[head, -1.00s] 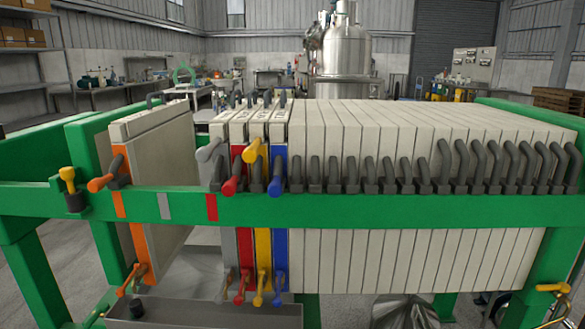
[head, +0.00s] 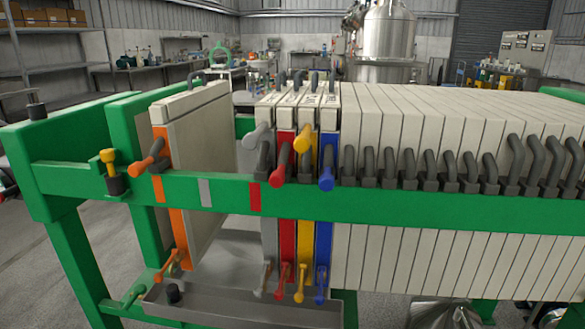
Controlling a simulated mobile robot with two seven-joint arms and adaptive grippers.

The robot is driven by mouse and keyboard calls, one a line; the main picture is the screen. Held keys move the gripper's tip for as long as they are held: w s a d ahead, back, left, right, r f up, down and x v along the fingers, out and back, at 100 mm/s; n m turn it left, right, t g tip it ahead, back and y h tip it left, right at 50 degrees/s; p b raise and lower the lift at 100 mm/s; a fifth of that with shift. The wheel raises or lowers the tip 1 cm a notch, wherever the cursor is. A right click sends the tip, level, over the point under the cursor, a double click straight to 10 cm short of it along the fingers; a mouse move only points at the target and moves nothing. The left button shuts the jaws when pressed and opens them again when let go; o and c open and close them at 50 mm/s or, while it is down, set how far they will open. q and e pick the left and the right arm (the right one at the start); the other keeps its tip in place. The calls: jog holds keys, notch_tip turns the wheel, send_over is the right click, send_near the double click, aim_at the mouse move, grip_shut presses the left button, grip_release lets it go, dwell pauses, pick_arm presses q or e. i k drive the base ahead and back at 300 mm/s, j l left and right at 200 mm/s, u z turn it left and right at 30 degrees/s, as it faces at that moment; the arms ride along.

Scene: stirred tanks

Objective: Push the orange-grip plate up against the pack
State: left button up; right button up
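The orange-grip plate (head: 205,150) is a pale upright filter plate with an orange edge strip. It stands apart at the left of the green frame, by the orange mark on the rail, with its orange grip (head: 148,158) sticking out over the rail. The pack (head: 420,130) is a row of pale plates to the right. At its left end are plates with grey (head: 258,135), red (head: 281,165), yellow (head: 303,140) and blue (head: 326,170) grips. A gap separates the orange-grip plate from the grey-grip plate. Neither of my grippers is in view.
The green rail (head: 400,205) runs across the front, with orange, grey and red marks. A yellow-topped knob (head: 108,160) stands at its left. A metal tray (head: 230,300) lies below the gap. Shelves and a steel tank (head: 388,40) are behind.

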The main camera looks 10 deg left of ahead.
aim_at(202, 138)
jog(key=i+j+z, duration=0.1)
jog(key=j+z, duration=0.25)
jog(key=j, duration=0.8)
jog(key=j+z, duration=0.35)
jog(key=j, duration=0.75)
